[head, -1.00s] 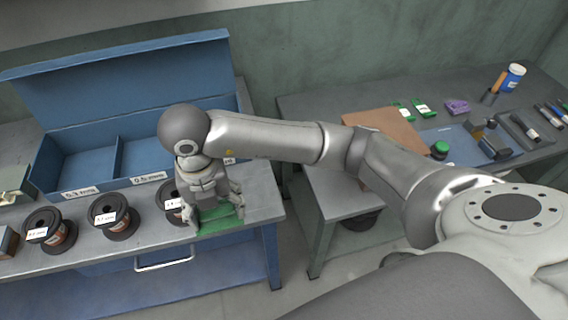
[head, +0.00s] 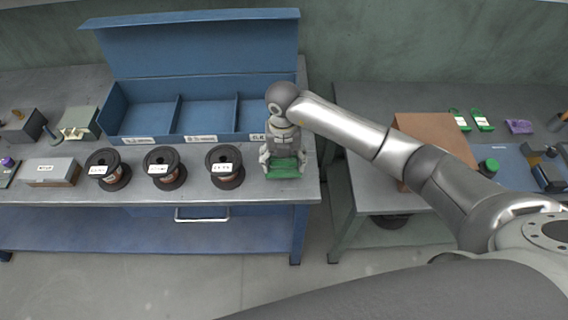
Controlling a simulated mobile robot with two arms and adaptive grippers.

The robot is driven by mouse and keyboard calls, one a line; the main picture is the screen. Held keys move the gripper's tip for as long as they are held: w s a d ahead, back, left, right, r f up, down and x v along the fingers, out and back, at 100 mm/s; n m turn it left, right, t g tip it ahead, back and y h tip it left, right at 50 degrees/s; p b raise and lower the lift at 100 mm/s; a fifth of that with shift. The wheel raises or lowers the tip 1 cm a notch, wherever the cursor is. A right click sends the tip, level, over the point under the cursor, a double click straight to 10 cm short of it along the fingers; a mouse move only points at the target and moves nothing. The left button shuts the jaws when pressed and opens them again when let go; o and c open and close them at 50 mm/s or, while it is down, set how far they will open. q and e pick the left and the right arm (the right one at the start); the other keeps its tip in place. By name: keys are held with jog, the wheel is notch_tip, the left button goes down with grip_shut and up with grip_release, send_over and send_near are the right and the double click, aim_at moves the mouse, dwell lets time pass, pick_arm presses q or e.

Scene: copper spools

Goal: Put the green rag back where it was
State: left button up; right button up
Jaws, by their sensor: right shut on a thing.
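The green rag (head: 284,172) is at the right end of the blue bench's grey top, near its front edge. My right gripper (head: 283,164) is over it, pointing down, and is shut on it. The rag's folds show below and between the fingers; whether its underside touches the bench top cannot be told. My left gripper does not show.
Several copper spools, such as the right one (head: 225,167), stand left of the rag. Behind them is an open blue compartment box (head: 150,141). A second bench (head: 375,200) stands to the right past a gap, with a brown board (head: 435,135) and small items.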

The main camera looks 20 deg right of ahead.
aim_at(284, 167)
jog(key=f, duration=0.3)
jog(key=shift+w+d+f+p, duration=0.1)
jog(key=shift+d+p, duration=0.1)
jog(key=shift+p, duration=0.1)
jog(key=shift+f, duration=0.1)
jog(key=shift+f, duration=0.1)
jog(key=shift+f, duration=0.15)
jog(key=o, duration=1)
jog(key=shift+c, duration=0.2)
jog(key=shift+r, duration=0.25)
notch_tip(284, 167, up, 12)
jog(key=b, duration=0.2)
jog(key=shift+b, duration=0.35)
jog(key=shift+a, duration=0.1)
